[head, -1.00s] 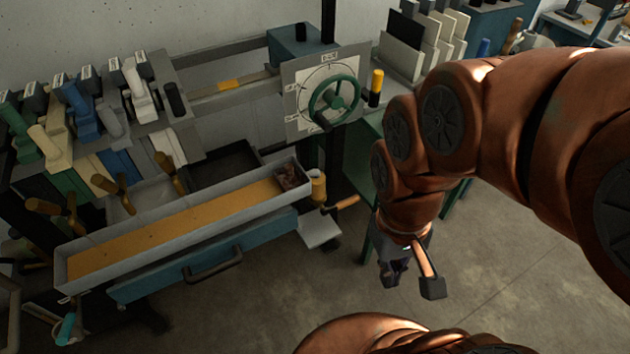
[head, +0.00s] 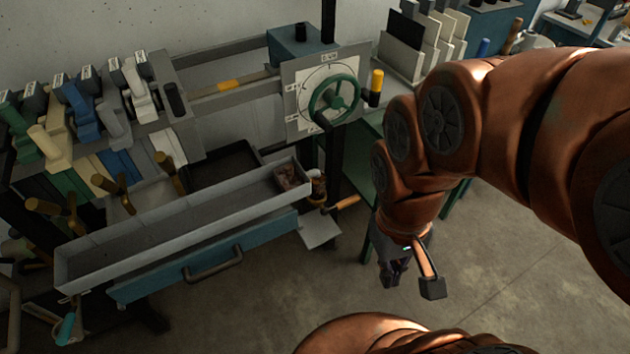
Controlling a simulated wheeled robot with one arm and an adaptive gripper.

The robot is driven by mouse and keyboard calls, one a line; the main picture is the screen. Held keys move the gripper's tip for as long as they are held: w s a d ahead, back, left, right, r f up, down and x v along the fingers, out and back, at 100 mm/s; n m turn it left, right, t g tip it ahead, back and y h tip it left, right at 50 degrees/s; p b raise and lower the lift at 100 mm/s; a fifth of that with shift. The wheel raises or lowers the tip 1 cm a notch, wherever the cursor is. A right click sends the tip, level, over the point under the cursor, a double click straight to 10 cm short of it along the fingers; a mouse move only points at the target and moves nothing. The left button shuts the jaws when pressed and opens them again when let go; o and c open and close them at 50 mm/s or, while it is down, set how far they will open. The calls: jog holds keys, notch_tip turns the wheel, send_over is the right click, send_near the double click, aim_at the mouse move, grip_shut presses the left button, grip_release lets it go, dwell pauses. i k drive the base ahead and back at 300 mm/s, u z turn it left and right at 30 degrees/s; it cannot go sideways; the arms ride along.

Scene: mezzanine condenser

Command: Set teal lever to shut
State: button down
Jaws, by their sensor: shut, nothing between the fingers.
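A small teal grip (head: 67,328) shows at the lower left edge, below the long trough; it may be the teal lever, but its mount and setting are too small and dark to tell. A row of larger levers stands on the left bench: a green lever (head: 14,118), a cream lever (head: 50,150), a blue lever (head: 80,110) and a white lever (head: 140,90). My gripper (head: 392,278) points down over the open floor at the centre right. It is shut and empty, well to the right of all these levers and touching nothing.
A long grey trough (head: 180,238) sits above a blue drawer (head: 205,262) with a handle. A green handwheel (head: 335,98) is mounted on a white dial plate. Wooden-handled tools (head: 120,192) stick up behind the trough. The floor (head: 300,300) in front is clear.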

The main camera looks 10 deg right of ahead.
aim_at(64, 333)
jog(key=u, duration=1.5)
jog(key=k, duration=0.75)
jog(key=u, duration=0.5)
